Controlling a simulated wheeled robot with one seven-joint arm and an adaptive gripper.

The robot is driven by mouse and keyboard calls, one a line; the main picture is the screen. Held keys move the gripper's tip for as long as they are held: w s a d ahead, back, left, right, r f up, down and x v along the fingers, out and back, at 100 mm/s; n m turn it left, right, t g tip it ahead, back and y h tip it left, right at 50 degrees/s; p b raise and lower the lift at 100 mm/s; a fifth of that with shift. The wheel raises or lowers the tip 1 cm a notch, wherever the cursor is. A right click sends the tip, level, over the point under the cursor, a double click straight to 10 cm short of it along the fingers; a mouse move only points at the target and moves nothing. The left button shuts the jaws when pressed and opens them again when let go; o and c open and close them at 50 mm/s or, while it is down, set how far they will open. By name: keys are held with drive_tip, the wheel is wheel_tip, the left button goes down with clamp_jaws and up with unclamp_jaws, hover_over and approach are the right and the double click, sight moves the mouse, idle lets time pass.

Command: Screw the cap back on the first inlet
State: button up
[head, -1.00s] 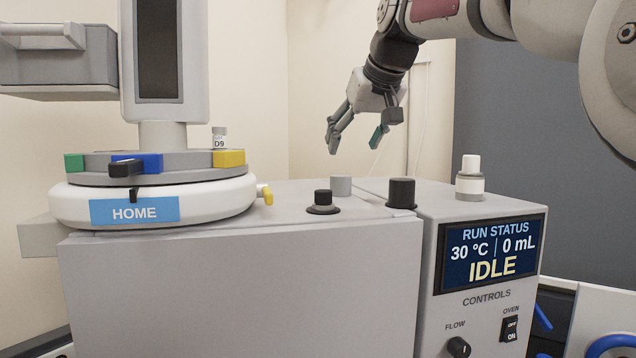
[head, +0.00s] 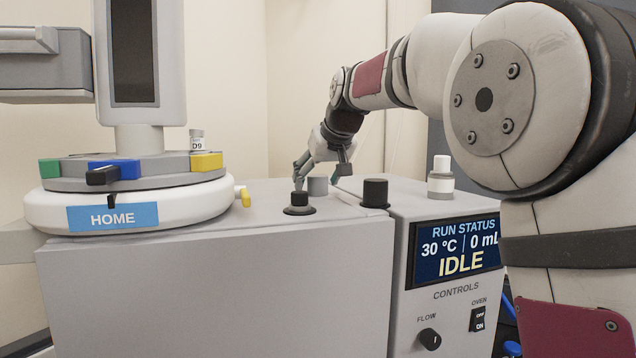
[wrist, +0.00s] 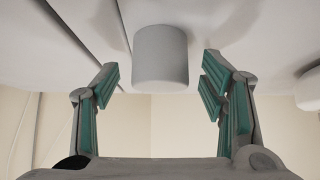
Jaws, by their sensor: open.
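A plain grey cylinder (head: 317,186), which looks like a loose cap, stands upright on the machine's flat top. My gripper (head: 320,175) is open just above and around it. In the wrist view the grey cylinder (wrist: 160,58) sits midway between the two green-padded fingers (wrist: 158,92), with a gap on each side. A black knob-like cap in a dark ring (head: 299,201) is in front of it, to the left. A taller black cap (head: 375,192) is to the right. Neither black piece carries a label, so I cannot tell which is the first inlet.
A white-capped bottle (head: 441,178) stands on the right box above the status screen (head: 457,250), which reads IDLE. On the left is a round carousel (head: 140,205) with coloured blocks and a small vial marked D9 (head: 197,140).

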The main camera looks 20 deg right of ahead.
sight(318, 175)
drive_tip(key=shift+c, duration=0.5)
drive_tip(key=c, duration=0.9)
drive_tip(key=shift+c, duration=0.2)
drive_tip(key=shift+r, duration=0.15)
wheel_tip(318, 175, up, 10)
drive_tip(key=shift+f+b, duration=0.1)
drive_tip(key=shift+b, duration=0.4)
drive_tip(key=o, duration=0.3)
drive_tip(key=c, duration=0.7)
